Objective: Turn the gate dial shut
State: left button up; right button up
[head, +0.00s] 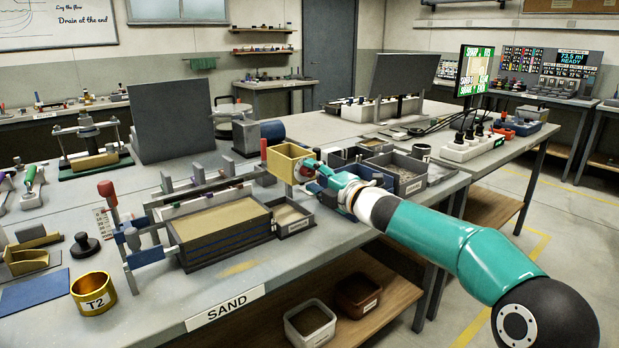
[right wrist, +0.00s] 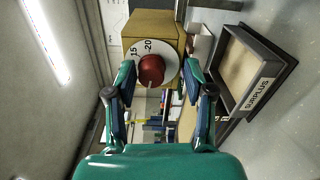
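The gate dial (right wrist: 163,52) is a white face with black marks, "15" and "20" readable, and a red knob (right wrist: 151,70) in its middle. It sits on a yellow box (head: 284,163), which also shows in the right wrist view (right wrist: 150,22). My right gripper (right wrist: 160,72) is open, its two fingers spread with the red knob between them in the picture. I see gaps on both sides of the knob, wider on the right. In the head view the right gripper (head: 309,168) is at the right side of the box, partly hiding the dial.
A sand tank (head: 225,250) and a small sand box (head: 294,228) stand in front of the yellow box. The "SURPLUS" tray (right wrist: 262,92) is close to the right of the gripper in the wrist view. A brass "T2" cup (head: 93,293) stands at the left front.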

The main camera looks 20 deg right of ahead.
jog(key=shift+a+r, duration=0.1)
jog(key=shift+r, duration=0.15)
jog(key=shift+s+r, duration=0.1)
jog(key=shift+s, duration=0.1)
jog(key=v, duration=1.1)
jog(key=shift+s+d+f, duration=0.25)
jog(key=shift+f, duration=0.05)
